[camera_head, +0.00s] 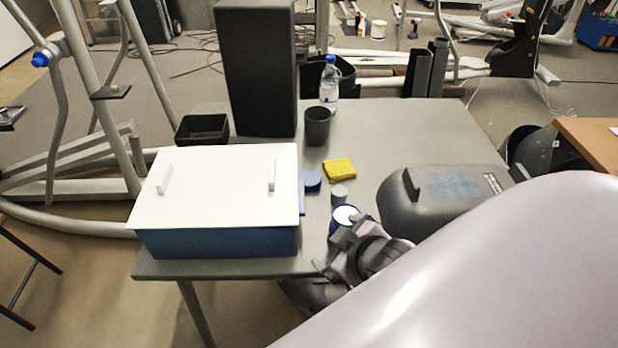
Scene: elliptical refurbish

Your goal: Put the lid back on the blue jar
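A small blue jar (337,225) with a pale, open-looking top stands near the table's front edge, right of the big white-topped box. A flat round blue piece that looks like the lid (312,180) lies behind it to the left, close to the box's right side. My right gripper (335,257) is dark and sits just in front of the jar, partly overlapping it in this view. Whether it touches the jar, and whether its fingers are open or shut, I cannot tell. My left gripper is not in view.
A blue box (220,244) with a white cover fills the table's left. A small grey cylinder (338,195), yellow sponge (340,170), dark cup (317,127) and bottle (329,85) stand behind the jar. A large grey case (440,200) is right. The table's back right is clear.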

